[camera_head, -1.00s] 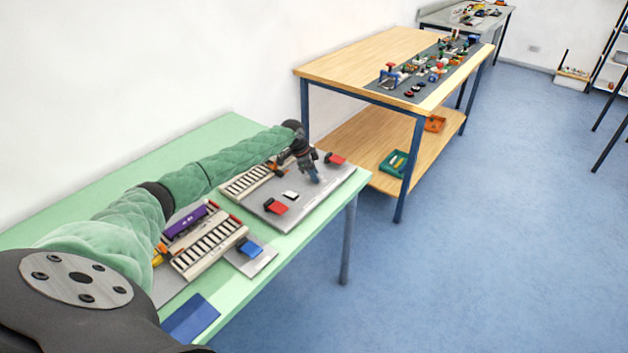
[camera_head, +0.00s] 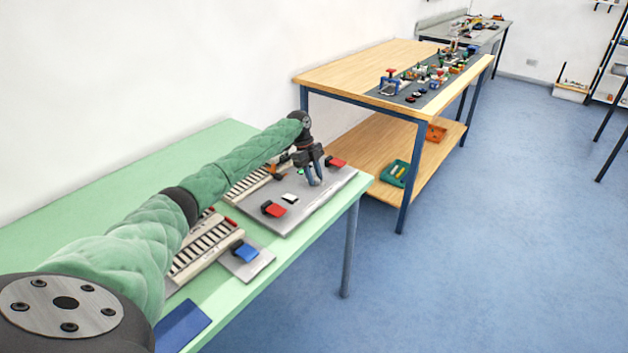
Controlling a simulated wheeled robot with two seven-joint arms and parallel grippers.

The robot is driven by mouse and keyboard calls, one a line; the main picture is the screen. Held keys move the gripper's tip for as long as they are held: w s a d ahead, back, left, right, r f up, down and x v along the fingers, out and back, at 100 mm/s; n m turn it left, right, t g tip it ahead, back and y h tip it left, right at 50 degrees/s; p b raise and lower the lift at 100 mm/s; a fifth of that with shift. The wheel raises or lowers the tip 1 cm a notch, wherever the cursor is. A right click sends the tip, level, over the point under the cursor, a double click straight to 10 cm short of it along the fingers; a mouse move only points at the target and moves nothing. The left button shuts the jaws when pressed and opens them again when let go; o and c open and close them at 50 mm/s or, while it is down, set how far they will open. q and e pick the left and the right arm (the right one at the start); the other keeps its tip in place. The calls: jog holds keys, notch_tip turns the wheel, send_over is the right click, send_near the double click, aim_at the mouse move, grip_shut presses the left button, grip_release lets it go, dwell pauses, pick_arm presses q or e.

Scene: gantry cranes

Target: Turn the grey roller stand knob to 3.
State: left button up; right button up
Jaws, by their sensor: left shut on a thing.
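The far roller stand (camera_head: 247,185) lies on a grey base plate (camera_head: 318,207) at the right end of the green table. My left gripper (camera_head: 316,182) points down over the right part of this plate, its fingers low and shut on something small. I take this to be the grey knob, but the fingers hide it, so its setting cannot be read. A second roller stand (camera_head: 208,254) lies nearer, partly behind my left arm. My right gripper is not in view.
Red blocks (camera_head: 273,209) (camera_head: 335,162) and a white piece (camera_head: 290,198) sit on the grey plate. A blue block (camera_head: 245,252) and a blue mat (camera_head: 183,326) lie nearer on the green table (camera_head: 120,178). A wooden table (camera_head: 350,70) with small parts stands beyond.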

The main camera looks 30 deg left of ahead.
pick_arm(q)
jog(key=shift+m, duration=0.3)
jog(key=shift+w+r+m+g+b, duration=0.1)
jog(key=shift+m+g+b, duration=0.35)
jog(key=shift+m, duration=0.25)
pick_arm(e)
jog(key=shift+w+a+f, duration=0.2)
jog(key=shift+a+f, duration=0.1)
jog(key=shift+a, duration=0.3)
pick_arm(q)
jog(key=o, duration=1)
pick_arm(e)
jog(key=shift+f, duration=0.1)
pick_arm(q)
jog(key=b+v, duration=0.2)
jog(key=v, duration=0.4)
jog(key=shift+a+r, duration=0.1)
jog(key=shift+r, duration=0.1)
jog(key=shift+a+r, duration=0.2)
jog(key=shift+r, duration=0.4)
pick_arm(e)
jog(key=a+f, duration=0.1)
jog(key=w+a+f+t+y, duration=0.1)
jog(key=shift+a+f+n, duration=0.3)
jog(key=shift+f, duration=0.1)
